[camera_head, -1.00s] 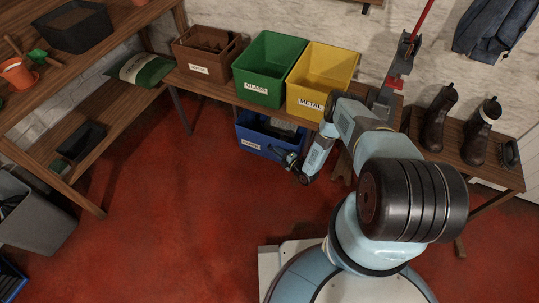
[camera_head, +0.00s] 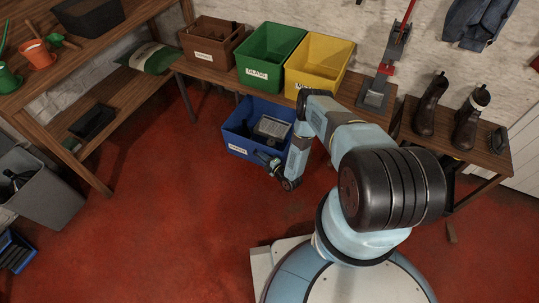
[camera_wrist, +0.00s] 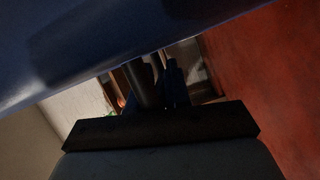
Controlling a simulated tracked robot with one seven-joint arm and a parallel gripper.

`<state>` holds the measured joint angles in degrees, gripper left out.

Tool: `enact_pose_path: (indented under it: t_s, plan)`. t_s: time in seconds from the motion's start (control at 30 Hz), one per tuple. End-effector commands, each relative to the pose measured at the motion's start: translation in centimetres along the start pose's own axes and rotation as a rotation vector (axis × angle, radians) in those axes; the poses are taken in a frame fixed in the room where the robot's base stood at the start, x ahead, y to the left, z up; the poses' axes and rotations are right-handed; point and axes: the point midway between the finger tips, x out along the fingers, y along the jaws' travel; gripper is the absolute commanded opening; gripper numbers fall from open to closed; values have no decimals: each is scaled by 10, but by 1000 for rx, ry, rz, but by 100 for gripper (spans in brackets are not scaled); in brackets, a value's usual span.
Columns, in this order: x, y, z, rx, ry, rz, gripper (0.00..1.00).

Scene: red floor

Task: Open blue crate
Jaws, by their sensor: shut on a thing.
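The blue crate (camera_head: 236,141) stands on the red floor in front of the bench, with a white label on its front wall. Its open top shows, with a grey boxy item (camera_head: 272,128) and darker things inside. My gripper (camera_head: 271,164) is at the front wall, toward its right end, and shut on the crate. My wrist partly hides that corner. In the wrist view a dark blue crate wall (camera_wrist: 130,40) fills the top, close to my gripper (camera_wrist: 160,85); the grip itself is dark and hard to make out.
Brown, green (camera_head: 270,58) and yellow (camera_head: 316,66) bins stand on the bench above, with boots (camera_head: 468,118) further right. A wooden shelf (camera_head: 85,165) and a grey bin (camera_head: 45,197) are at the left. The red floor in front is clear.

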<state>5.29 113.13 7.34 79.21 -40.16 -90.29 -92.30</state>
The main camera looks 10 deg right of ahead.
Motion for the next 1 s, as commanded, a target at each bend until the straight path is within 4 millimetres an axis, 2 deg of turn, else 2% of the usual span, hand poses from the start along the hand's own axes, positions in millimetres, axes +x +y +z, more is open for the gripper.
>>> enact_pose_path:
  t_s: [0.5, 0.53, 0.73, 1.0]
  plan:
    - [-6, 0, 9, 5, -23, 2, 0]
    - [-7, 1, 10, 5, -23, 2, 19]
    - [-7, 2, 11, 4, -24, 4, 38]
    - [-8, 2, 11, 3, -24, 5, 38]
